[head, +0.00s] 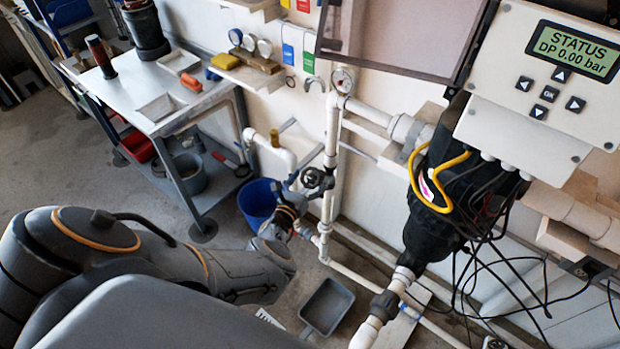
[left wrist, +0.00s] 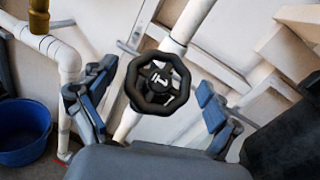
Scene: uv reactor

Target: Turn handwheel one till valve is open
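Handwheel one (left wrist: 158,84) is a black, lobed wheel with a white "1" on its hub. It sits on a white pipe in the middle of the left wrist view. In the head view a dark handwheel (head: 318,180) shows on the upright white pipe, just beyond my left gripper (head: 291,207). In the left wrist view the blue-padded fingers of my left gripper (left wrist: 156,78) are spread wide, one on each side of the wheel, with visible gaps and nothing between them held. My right gripper is not in view.
A blue bucket (head: 257,203) stands on the floor left of the pipe. A metal workbench (head: 170,118) is at the left, and a grey dustpan (head: 327,306) lies below. A black filter housing (head: 432,225) with cables hangs at the right, under a status panel (head: 548,75) reading DP 0.00 bar.

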